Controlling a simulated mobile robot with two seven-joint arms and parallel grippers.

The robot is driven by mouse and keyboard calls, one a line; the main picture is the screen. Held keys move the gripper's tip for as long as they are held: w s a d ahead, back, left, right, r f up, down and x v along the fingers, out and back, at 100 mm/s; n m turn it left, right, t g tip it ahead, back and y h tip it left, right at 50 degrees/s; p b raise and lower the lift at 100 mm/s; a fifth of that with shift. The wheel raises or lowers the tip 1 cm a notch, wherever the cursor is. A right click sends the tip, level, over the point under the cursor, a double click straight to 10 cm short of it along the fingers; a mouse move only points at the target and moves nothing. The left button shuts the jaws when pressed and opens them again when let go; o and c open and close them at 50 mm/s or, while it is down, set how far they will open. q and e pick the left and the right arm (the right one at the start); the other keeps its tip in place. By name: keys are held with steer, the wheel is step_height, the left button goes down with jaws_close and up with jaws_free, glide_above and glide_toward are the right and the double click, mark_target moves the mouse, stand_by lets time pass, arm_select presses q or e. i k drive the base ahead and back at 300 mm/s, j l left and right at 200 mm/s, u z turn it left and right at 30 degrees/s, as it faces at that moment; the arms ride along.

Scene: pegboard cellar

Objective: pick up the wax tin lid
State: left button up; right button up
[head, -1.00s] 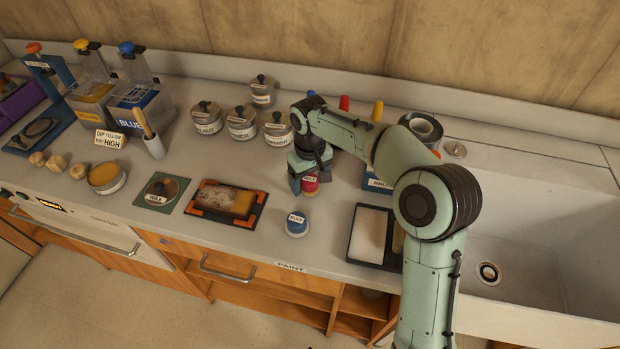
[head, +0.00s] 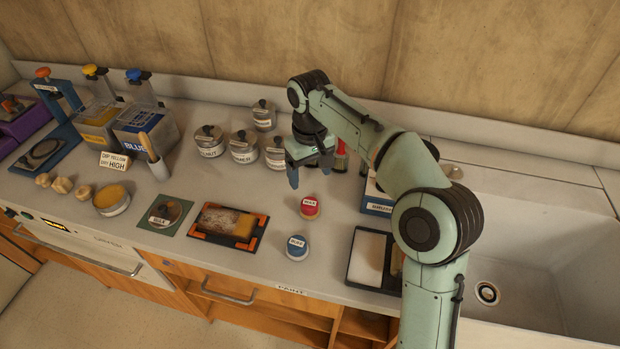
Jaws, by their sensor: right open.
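The wax tin lid (head: 166,212) is a dark round lid with a knob and a white label reading WAX. It lies on a small green mat (head: 148,220) left of the middle of the counter. An open tin of yellow wax (head: 111,202) stands to its left, apart from it. My right gripper (head: 309,173) is open and empty, pointing down over the counter, well to the right of the lid and behind a red-topped tin (head: 310,208). My left gripper is not in view.
A black tray with orange corners (head: 228,227) lies just right of the lid's mat. A blue-topped tin (head: 297,247) stands near the front edge. Several knobbed tins (head: 243,149) stand behind.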

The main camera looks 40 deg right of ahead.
mark_target(165, 213)
steer(key=k+j, duration=0.75)
steer(key=j, duration=0.2)
